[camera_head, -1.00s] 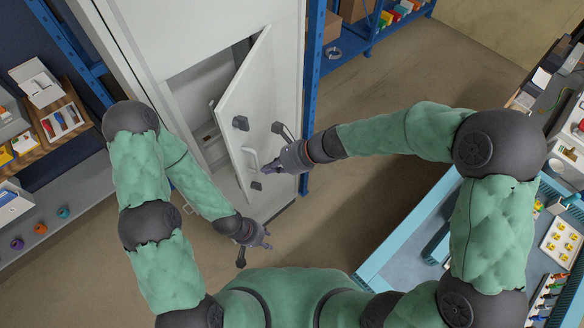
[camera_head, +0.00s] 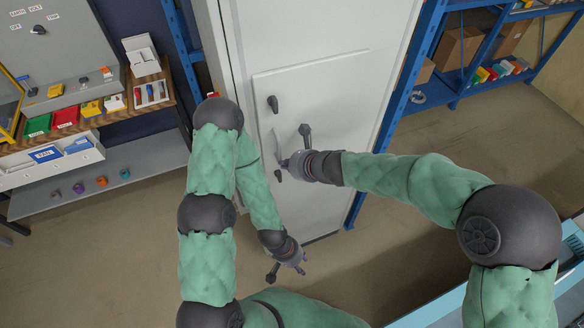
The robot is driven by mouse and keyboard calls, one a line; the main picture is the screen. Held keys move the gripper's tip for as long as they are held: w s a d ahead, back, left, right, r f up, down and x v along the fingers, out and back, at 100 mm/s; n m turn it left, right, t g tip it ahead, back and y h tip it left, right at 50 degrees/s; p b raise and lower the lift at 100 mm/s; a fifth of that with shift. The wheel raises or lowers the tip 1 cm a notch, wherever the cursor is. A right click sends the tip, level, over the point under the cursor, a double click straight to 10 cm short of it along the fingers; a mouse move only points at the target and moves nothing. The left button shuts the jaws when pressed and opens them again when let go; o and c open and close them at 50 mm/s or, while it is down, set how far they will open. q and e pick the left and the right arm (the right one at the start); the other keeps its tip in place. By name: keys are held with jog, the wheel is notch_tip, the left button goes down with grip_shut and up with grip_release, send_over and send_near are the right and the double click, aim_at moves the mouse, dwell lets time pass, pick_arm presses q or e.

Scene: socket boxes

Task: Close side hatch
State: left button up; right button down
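The side hatch (camera_head: 335,95) is a white panel in the front of the tall white cabinet. It lies flat against the cabinet front, with no opening visible around it. Two dark latches show along its left edge, an upper one (camera_head: 272,104) and a lower one partly behind my gripper. A pale handle (camera_head: 279,146) sits between them. My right gripper (camera_head: 284,163) is at the handle's lower end, touching or very close to it; its fingers are too small to read. My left gripper (camera_head: 302,263) is low in front of the cabinet, empty, with its fingers apart.
A wooden shelf (camera_head: 150,92) with colored bins and boxes stands at the left, above a grey lower shelf (camera_head: 150,158). A blue rack (camera_head: 405,85) stands right of the cabinet. A blue-edged bench (camera_head: 440,305) is at the lower right. The floor between is clear.

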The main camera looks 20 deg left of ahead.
dwell(0.6)
jog(key=v, duration=1.1)
jog(key=shift+d+r, duration=0.25)
jog(key=shift+r, duration=0.1)
jog(key=d+f+n+h+b, duration=0.1)
jog(key=d+f+n, duration=0.2)
jog(key=d+f, duration=0.35)
jog(key=d+f+n+g+h+b, duration=0.1)
jog(key=d+f+n+h+b, duration=0.15)
jog(key=f, duration=0.75)
jog(key=d+f+n+h+b, duration=0.1)
jog(key=d+f+n, duration=0.1)
jog(key=d+f, duration=0.45)
jog(key=s+d+f+n+g+b, duration=0.1)
jog(key=s+d+f+n, duration=0.1)
jog(key=s+f+n, duration=0.2)
jog(key=s+d+f+n+b, duration=0.2)
jog(key=s+f+n, duration=0.2)
jog(key=f, duration=0.7)
jog(key=s+d+f+n+g+b, duration=0.1)
jog(key=s+d+f+n+b, duration=0.1)
jog(key=s+f+n, duration=0.3)
notch_tip(320, 180, down, 3)
jog(key=shift+s+d+f+g, duration=0.1)
jog(key=shift+s+d+g, duration=0.25)
jog(key=shift+s, duration=0.2)
